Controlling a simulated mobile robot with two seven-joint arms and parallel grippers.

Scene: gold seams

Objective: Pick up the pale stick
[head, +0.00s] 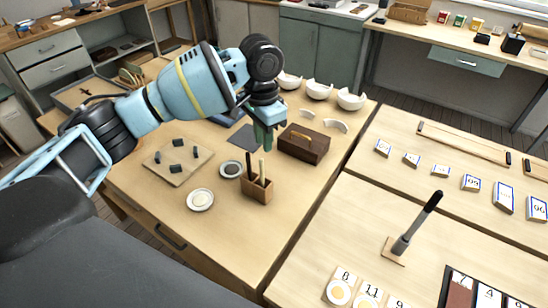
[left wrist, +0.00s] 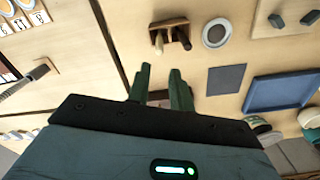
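The pale stick (head: 262,170) stands upright in a small brown wooden holder (head: 258,190) on the table, beside a dark stick (head: 249,166). In the left wrist view the pale stick (left wrist: 158,43) and the dark stick (left wrist: 184,39) show end-on at the holder (left wrist: 167,25). My left gripper (head: 267,143) hangs above the table, behind the holder in the head view and apart from the sticks. Its two green fingers (left wrist: 160,78) are spread, with nothing between them. My right gripper is not in view.
A dark wooden box (head: 304,146) stands right of the holder. A board with dark blocks (head: 195,170) lies further left. White broken bowls (head: 318,88) line the back edge.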

